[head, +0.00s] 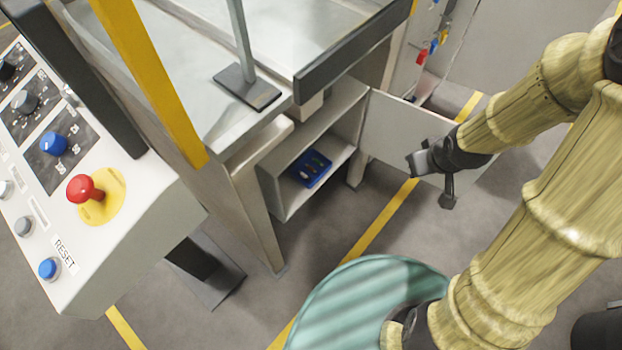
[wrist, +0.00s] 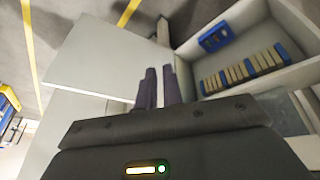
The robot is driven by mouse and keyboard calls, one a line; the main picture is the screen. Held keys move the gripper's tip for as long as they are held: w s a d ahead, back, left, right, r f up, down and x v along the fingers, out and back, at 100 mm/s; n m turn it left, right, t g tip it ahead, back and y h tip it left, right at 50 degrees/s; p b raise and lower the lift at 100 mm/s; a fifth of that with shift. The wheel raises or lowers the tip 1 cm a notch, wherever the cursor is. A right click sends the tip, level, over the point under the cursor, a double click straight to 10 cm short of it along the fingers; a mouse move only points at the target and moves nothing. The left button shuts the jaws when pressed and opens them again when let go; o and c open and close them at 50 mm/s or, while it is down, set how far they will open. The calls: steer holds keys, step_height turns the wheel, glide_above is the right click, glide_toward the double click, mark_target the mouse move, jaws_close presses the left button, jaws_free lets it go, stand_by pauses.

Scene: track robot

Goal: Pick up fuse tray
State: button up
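The fuse tray looks to be the small blue tray (head: 310,168) with yellowish pieces on it, lying on the shelf inside the open cabinet (head: 270,190) in the head view. In the wrist view the blue tray (wrist: 215,37) sits in the cabinet box at upper right. My gripper (head: 432,175) is to the right of the tray, near the open cabinet door and apart from the tray. In the wrist view its two dark fingers (wrist: 159,87) stand close together with a narrow empty gap between them.
The open cabinet door (head: 405,135) stands beside my gripper. A row of cream and blue pieces (wrist: 245,68) shows inside the cabinet. A control panel with a red button (head: 84,188) is at left. A yellow post (head: 150,80) rises by the machine.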

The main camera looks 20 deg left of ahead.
steer(key=a+f+n+y+b, duration=0.2)
steer(key=a+f+b, duration=0.4)
steer(key=f, duration=0.3)
steer(key=a+f+n+y+b, duration=0.3)
steer(key=a+f+y+b, duration=0.1)
steer(key=f+b, duration=0.4)
steer(key=w+a+f+n+y+b, duration=0.1)
steer(key=a+f+n+y+b, duration=0.1)
steer(key=a+f+b, duration=0.5)
step_height(320, 180, down, 3)
steer(key=shift+a+r+y+b, duration=0.15)
steer(key=shift+a+y+b, duration=0.2)
steer(key=shift+y+b, duration=0.4)
steer(key=shift+t, duration=0.3)
steer(key=b+x, duration=0.4)
steer(key=x, duration=0.7)
steer(key=shift+a+f+b, duration=0.3)
steer(key=shift+b, duration=0.05)
steer(key=shift+w+a, duration=0.1)
steer(key=shift+a, duration=0.1)
